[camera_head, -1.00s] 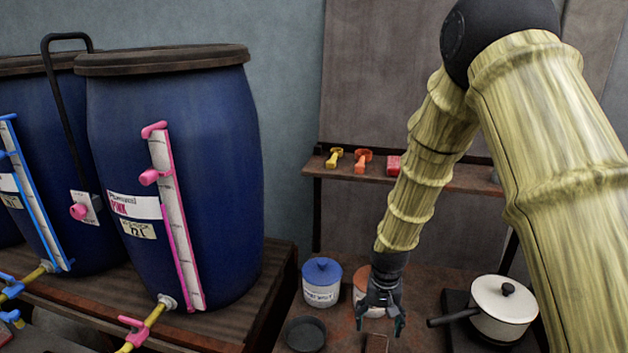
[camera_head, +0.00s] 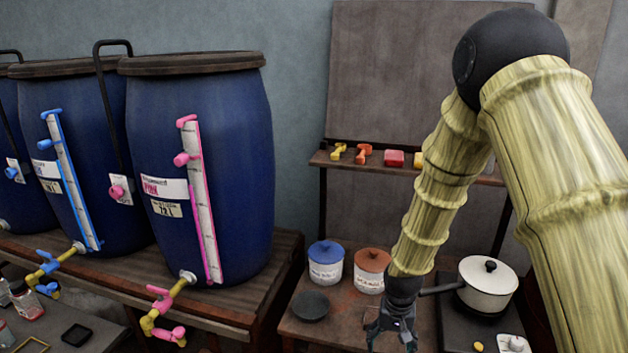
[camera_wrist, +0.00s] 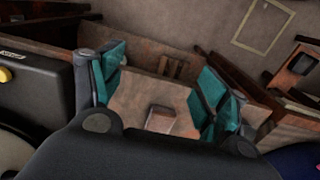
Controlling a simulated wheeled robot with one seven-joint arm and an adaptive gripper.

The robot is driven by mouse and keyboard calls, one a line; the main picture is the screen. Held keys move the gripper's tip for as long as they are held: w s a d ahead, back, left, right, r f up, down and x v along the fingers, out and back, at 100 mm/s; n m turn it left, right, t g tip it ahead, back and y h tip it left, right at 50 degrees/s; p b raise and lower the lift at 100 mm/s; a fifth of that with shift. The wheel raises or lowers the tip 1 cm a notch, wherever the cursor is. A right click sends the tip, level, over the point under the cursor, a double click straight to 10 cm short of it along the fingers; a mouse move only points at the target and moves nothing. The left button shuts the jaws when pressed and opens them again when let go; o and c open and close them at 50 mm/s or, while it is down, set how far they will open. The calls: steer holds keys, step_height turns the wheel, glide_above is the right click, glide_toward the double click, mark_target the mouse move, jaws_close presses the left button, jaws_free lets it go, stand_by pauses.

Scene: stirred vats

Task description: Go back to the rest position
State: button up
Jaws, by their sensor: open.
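My gripper (camera_head: 392,335) is low over the front of the small workbench (camera_head: 345,318) in the head view, fingers pointing down. In the wrist view its two teal-padded fingers (camera_wrist: 165,95) stand apart with nothing held between them. A small brown block-like thing (camera_wrist: 162,119) lies on the bench below, seen in the gap between the fingers. In the head view my gripper hides that part of the bench. Whether the fingertips touch anything cannot be told.
A white lidded pot (camera_head: 487,290) stands right of my gripper, its handle pointing towards my arm. A blue-lidded jar (camera_head: 325,272), an orange-lidded jar (camera_head: 372,278) and a dark dish (camera_head: 310,306) stand to the left. Blue vats (camera_head: 200,200) fill the left. A shelf (camera_head: 345,163) holds small coloured things.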

steer(key=s+f+n, duration=0.1)
steer(key=s+f, duration=1.2)
steer(key=s+d+f, duration=0.1)
steer(key=s+f, duration=0.2)
steer(key=s, duration=0.7)
steer(key=s+d+f+n, duration=0.1)
steer(key=s+f, duration=0.3)
steer(key=s, duration=0.7)
steer(key=shift+s+d+f+n, duration=0.15)
steer(key=shift+s+d+n, duration=0.15)
steer(key=shift+d, duration=0.35)
steer(key=shift+w, duration=0.1)
